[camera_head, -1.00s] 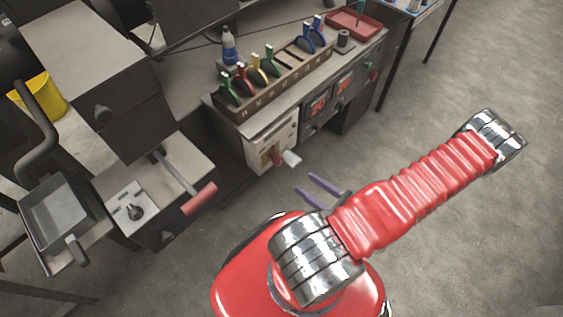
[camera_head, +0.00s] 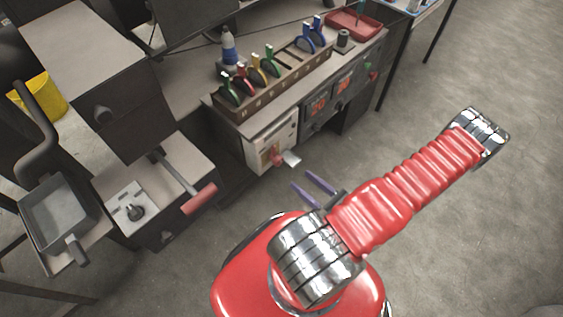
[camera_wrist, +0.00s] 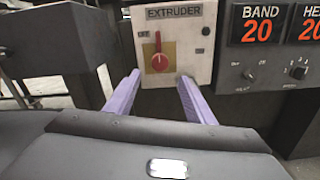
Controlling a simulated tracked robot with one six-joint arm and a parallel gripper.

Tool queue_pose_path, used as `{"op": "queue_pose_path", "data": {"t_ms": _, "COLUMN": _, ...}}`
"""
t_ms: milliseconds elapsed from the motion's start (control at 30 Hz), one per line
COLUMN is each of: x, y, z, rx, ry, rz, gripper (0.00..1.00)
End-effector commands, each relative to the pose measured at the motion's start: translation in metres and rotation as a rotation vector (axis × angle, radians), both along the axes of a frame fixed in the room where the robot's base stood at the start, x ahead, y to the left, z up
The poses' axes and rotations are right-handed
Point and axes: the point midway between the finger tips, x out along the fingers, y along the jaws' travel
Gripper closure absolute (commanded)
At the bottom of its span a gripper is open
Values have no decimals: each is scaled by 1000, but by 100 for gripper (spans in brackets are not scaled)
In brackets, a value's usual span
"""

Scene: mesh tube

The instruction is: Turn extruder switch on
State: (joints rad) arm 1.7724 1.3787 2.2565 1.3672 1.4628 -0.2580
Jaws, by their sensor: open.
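The extruder switch is a red rotary knob (camera_wrist: 160,61) with its handle pointing up, on a pale panel (camera_wrist: 198,45) labelled EXTRUDER. In the wrist view it is ahead of my gripper (camera_wrist: 158,88), slightly above the fingertips. The two purple fingers are apart with nothing between them, one on each side below the knob. In the head view the pale panel (camera_head: 254,150) is at the front of the bench, and my gripper (camera_head: 307,180) is in front of it, to its lower right. There the knob shows as a small red spot (camera_head: 277,159) beside a pale lever-like part.
Displays reading 20 (camera_wrist: 257,30) are right of the panel, with small black knobs below. A dark box (camera_wrist: 50,40) is close on the left. Floor to the right is clear.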

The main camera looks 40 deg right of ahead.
Motion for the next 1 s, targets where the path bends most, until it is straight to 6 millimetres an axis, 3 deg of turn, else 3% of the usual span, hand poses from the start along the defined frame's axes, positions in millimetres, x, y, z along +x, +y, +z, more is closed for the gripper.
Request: {"op": "queue_pose_path", "data": {"t_ms": 1000, "x": 77, "y": 3, "z": 0, "rx": 0, "ry": 0, "rz": 4, "gripper": 51}}
